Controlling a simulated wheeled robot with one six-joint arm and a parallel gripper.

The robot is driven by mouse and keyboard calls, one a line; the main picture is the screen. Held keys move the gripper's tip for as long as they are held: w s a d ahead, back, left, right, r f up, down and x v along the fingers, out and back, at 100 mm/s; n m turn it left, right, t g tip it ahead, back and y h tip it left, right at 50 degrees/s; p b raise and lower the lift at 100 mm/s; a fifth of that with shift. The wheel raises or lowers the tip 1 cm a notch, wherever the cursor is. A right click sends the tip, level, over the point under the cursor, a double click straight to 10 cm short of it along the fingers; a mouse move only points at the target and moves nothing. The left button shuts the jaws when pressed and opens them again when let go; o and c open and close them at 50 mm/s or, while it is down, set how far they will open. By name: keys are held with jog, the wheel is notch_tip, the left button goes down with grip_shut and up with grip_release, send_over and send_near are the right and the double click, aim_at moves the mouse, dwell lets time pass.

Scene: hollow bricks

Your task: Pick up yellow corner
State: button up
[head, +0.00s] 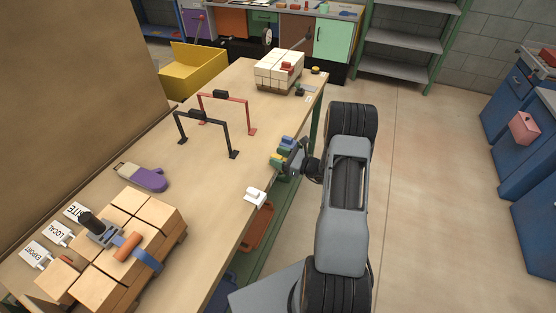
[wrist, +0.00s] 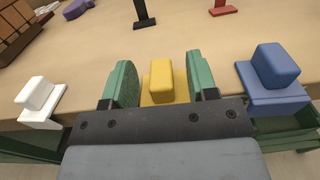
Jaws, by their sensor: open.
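The yellow corner (wrist: 162,82) sits at the table's edge, an upright block on a flat yellow base. It lies between the two green fingers of my gripper (wrist: 160,76) in the wrist view. The fingers stand open on either side, with a gap visible at each side of the block. In the head view, my gripper (head: 284,159) is at the right edge of the table, and the yellow corner (head: 276,160) shows only as a small patch beside it. The lower part of the base is hidden behind the gripper body.
A blue corner (wrist: 272,75) stands close to the right finger, and a white corner (wrist: 38,98) is farther left. A black frame (head: 207,132) and a red frame (head: 229,102) stand on the table (head: 205,170).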

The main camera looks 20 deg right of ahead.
jog(key=shift+w, duration=0.1)
grip_shut()
dwell(0.5)
jog(key=shift+r, duration=0.15)
